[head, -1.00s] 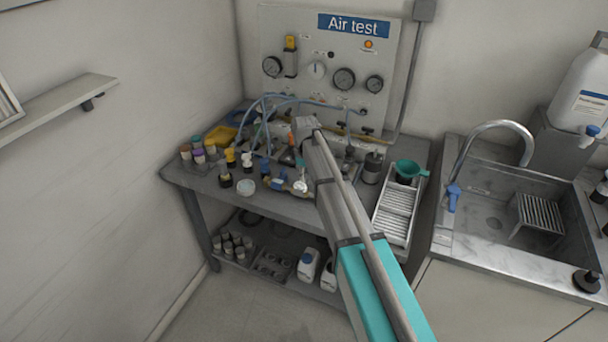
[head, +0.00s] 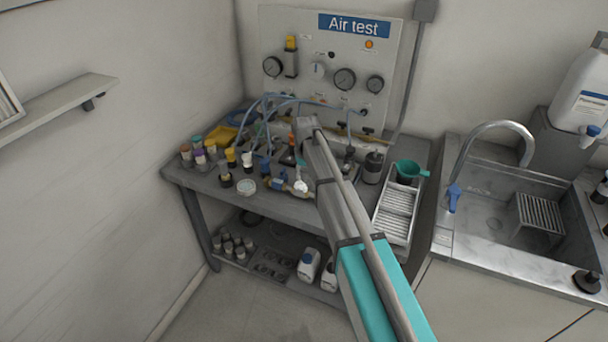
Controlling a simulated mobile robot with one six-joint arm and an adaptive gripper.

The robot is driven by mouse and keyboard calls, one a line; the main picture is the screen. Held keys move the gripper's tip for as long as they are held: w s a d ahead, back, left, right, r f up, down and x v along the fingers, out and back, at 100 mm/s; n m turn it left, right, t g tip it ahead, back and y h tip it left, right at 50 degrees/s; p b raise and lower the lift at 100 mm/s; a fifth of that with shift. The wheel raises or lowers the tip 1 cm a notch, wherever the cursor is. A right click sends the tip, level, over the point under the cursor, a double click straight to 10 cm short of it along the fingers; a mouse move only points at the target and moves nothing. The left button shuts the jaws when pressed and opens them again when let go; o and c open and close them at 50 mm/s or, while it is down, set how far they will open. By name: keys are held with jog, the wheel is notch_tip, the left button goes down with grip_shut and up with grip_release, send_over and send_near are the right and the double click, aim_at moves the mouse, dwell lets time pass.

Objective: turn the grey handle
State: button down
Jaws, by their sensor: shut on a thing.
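My arm (head: 340,200) reaches from the lower right over the bench, its far end above the middle of the bench top. My gripper is not visible; the arm hides the space at and below its end. I cannot pick out the grey handle for sure. A brass fitting with a blue part (head: 279,184) and a pale round piece (head: 301,187) lies on the bench just left of the arm. A pale round knob (head: 317,70) sits on the Air test panel (head: 330,45), between the gauges.
Blue hoses (head: 262,112) loop between panel and bench. Several small capped bottles (head: 198,155) stand at the bench's left. A ribbed white tray (head: 396,215) and green funnel (head: 408,169) are right of the arm, before the sink (head: 490,222). A wall shelf (head: 60,107) is at left.

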jog(key=m, duration=0.4)
jog(key=shift+w+m, duration=0.1)
jog(key=shift+m, duration=0.2)
jog(key=m, duration=0.4)
dwell(0.3)
jog(key=shift+c, duration=1.4)
grip_release()
